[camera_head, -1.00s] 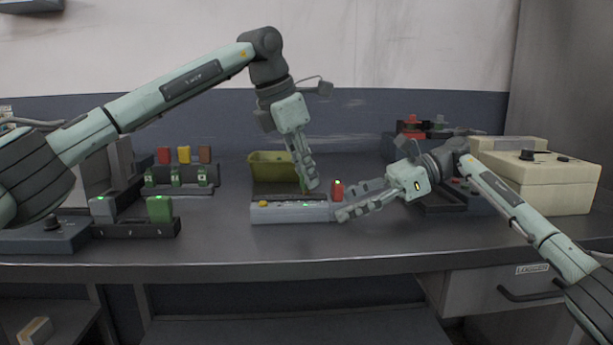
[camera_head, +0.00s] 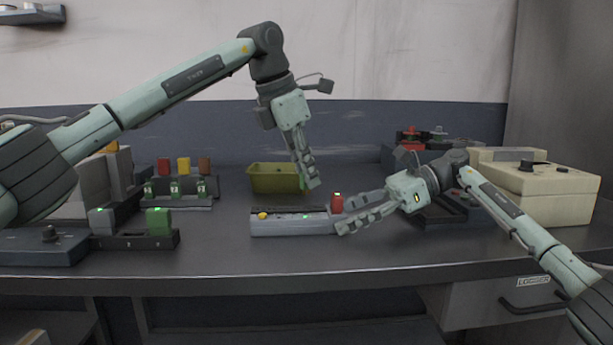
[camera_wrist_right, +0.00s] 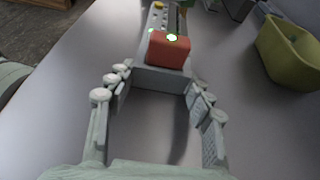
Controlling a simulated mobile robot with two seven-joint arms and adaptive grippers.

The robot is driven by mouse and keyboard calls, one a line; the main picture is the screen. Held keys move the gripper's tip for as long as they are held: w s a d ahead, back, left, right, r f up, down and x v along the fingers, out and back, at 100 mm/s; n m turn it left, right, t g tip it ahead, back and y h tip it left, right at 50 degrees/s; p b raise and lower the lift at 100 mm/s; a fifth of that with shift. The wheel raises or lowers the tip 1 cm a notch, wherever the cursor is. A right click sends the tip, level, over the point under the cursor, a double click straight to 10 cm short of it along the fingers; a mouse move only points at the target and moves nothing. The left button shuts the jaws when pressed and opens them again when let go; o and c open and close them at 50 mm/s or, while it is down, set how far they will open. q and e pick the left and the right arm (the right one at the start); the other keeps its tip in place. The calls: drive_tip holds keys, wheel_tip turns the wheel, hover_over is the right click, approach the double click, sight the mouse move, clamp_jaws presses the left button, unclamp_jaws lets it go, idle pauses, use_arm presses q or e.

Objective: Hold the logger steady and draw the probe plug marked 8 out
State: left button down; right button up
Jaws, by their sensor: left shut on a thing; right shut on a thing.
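The grey logger (camera_head: 290,227) lies on the bench, with a yellow button and a small green light on top. A red plug (camera_head: 337,203) stands at its right end; it also shows in the right wrist view (camera_wrist_right: 168,54), with a lit green top. My right gripper (camera_head: 342,223) is shut on the logger's right end, its fingers on either side of the body (camera_wrist_right: 158,80). My left gripper (camera_head: 308,185) is shut above the logger on a small plug with green showing (camera_head: 302,182). The fingers hide most of that plug, and I cannot read its number.
An olive bin (camera_head: 273,179) stands behind the logger and shows in the right wrist view (camera_wrist_right: 285,50). A cream box (camera_head: 545,190) stands right. Bench in front is clear.

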drive_tip(key=o, duration=1.5)
